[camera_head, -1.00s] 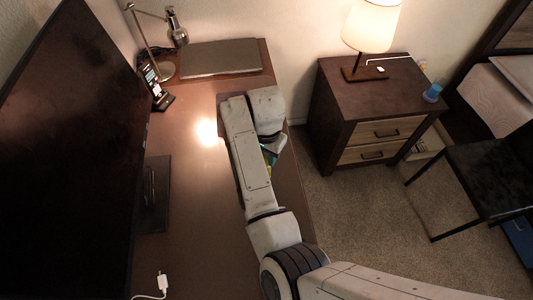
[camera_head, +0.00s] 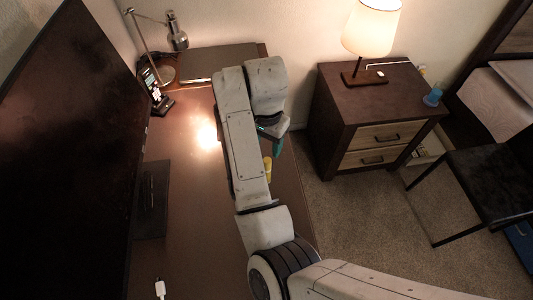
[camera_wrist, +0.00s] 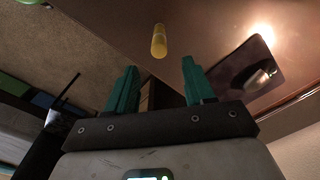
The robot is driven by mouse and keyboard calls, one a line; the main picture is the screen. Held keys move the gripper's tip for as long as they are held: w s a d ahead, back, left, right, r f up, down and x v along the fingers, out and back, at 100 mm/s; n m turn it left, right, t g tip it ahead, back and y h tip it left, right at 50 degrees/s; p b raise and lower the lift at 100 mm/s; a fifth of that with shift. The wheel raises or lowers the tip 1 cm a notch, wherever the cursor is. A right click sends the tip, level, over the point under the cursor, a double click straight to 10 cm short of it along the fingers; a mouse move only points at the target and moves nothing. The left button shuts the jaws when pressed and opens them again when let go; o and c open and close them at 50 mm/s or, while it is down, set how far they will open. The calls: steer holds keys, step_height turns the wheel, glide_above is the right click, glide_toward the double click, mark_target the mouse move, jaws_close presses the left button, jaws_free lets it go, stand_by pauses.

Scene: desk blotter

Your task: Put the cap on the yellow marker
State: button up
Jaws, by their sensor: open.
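A yellow cylinder (camera_wrist: 158,41), which looks like the marker, is beyond my fingertips in the wrist view, apart from them and roughly centred between them. In the head view a yellow piece (camera_head: 268,169) shows on the desk beside my forearm, partly hidden by it. My gripper (camera_wrist: 159,64) has teal fingers spread apart with nothing between them. In the head view its teal fingers (camera_head: 272,139) show just right of my arm, near the desk's right edge. I cannot make out a separate cap in either view.
A closed laptop (camera_head: 218,62), a lamp (camera_head: 178,32) and a phone on a stand (camera_head: 155,90) are at the back. A nightstand (camera_head: 375,115) stands to the right, past a carpet gap.

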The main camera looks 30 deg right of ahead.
step_height(320, 180, up, 3)
steer(key=shift+f+p, duration=0.1)
steer(key=shift+p, duration=0.45)
